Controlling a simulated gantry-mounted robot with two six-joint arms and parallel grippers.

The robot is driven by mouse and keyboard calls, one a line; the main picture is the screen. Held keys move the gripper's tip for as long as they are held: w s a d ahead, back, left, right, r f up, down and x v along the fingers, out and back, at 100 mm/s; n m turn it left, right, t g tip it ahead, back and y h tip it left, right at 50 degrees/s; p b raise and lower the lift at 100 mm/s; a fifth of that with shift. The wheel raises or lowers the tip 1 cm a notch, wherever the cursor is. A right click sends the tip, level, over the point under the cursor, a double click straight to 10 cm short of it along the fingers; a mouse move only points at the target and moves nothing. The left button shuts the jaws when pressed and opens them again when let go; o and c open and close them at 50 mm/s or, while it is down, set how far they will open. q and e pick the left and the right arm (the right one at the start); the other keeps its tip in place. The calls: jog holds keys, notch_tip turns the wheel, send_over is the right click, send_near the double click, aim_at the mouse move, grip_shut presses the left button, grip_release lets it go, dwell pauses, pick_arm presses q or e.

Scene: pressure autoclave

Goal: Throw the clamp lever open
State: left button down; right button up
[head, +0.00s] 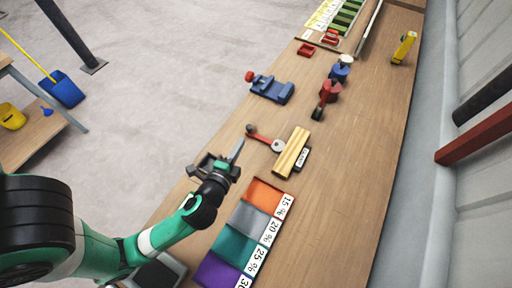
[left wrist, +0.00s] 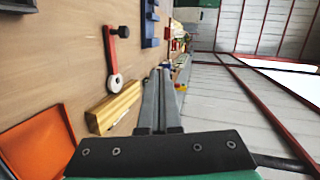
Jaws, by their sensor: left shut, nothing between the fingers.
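The clamp lever is a red bar (head: 264,138) with a dark knob at its left end and a pale round pivot at its right end, beside a ridged yellow block (head: 292,152). In the left wrist view the lever (left wrist: 112,54) lies left of the fingers, with its knob (left wrist: 124,31) at the far end and its pivot (left wrist: 115,83) near the yellow block (left wrist: 115,107). My left gripper (head: 238,146) is shut and empty, a little below and left of the lever in the head view, apart from it. Its closed fingers (left wrist: 161,75) show in the wrist view.
Coloured trays, the orange one (head: 265,195) nearest, lie on the bench just below the lever. A blue vice-like block (head: 271,89) and red and blue round parts (head: 330,91) stand farther up. Bare wood (head: 345,190) lies to the right.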

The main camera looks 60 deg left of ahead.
pick_arm(q)
jog(key=shift+m+g, duration=0.3)
jog(key=shift+g, duration=0.3)
jog(key=s+f, duration=0.1)
jog(key=f, duration=0.1)
jog(key=s+f+b, duration=0.1)
jog(key=f, duration=0.2)
jog(key=s+f+b, duration=0.1)
jog(key=s+f, duration=0.1)
jog(key=f, duration=0.1)
jog(key=shift+f, duration=0.1)
jog(key=shift+w+a+r, duration=0.1)
jog(key=shift+w+r, duration=0.05)
jog(key=shift+r, duration=0.05)
pick_arm(e)
notch_tip(320, 180, down, 4)
jog(key=shift+f, duration=0.2)
